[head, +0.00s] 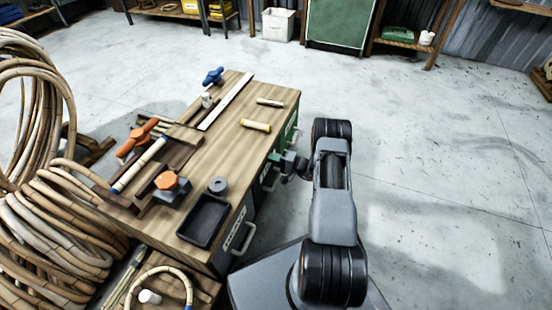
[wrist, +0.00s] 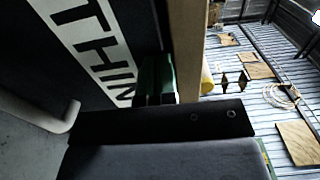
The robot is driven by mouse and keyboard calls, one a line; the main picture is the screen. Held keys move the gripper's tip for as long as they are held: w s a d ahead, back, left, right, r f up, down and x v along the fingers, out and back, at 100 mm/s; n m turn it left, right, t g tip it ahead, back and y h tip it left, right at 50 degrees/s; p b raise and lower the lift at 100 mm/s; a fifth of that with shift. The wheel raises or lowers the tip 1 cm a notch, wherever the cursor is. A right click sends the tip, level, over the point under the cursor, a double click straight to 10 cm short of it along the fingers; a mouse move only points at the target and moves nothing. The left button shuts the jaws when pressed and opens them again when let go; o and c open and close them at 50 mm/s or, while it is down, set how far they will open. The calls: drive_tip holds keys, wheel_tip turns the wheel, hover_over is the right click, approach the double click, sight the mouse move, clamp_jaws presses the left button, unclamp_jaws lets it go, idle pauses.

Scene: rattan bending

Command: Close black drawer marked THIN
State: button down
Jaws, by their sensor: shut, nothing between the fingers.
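The black drawer front (wrist: 40,50) fills the upper left of the wrist view, its white label (wrist: 95,45) reading THIN. A pale bar handle (wrist: 45,118) stands out from it at left. My gripper (wrist: 155,82) is shut and empty, its dark green fingertips close to the front beside the label; I cannot tell whether they touch. In the head view my gripper (head: 284,160) is at the bench's right side, below the top's edge. A dark drawer front with a pale handle (head: 243,240) shows nearer there; I cannot tell if it is the same drawer, or how far THIN is open.
Rattan coils (head: 50,220) stand at left. The grey floor (head: 450,170) right of my arm is clear.

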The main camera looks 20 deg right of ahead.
drive_tip(key=p+v, duration=0.2)
drive_tip(key=v, duration=1.2)
drive_tip(key=a+r+n+g+p, duration=0.2)
drive_tip(key=a+r+g+p, duration=0.25)
drive_tip(key=r, duration=0.65)
drive_tip(key=s+a+r+n+g+h+p, duration=0.1)
drive_tip(key=a+r+n+g+p, duration=0.15)
drive_tip(key=a+r+p, duration=0.6)
drive_tip(key=a+r+n+g+p, duration=0.1)
drive_tip(key=r+n+g+p, duration=0.3)
drive_tip(key=r, duration=1)
drive_tip(key=s+a+r+h+p, duration=0.2)
drive_tip(key=s+r+h+p, duration=0.2)
drive_tip(key=r, duration=0.7)
drive_tip(key=s+a+r+t+h+p, duration=0.1)
drive_tip(key=s+a+r+h+p, duration=0.1)
drive_tip(key=s+r+p, duration=0.4)
drive_tip(key=s+a+r+h+p, duration=0.2)
drive_tip(key=s+r+h+p, duration=0.3)
drive_tip(key=r, duration=1.1)
drive_tip(key=p, duration=0.3)
drive_tip(key=shift+s+r+n+t+h, duration=0.2)
drive_tip(key=shift+n+t+h, duration=0.1)
drive_tip(key=shift+n, duration=0.05)
drive_tip(key=shift+a, duration=0.1)
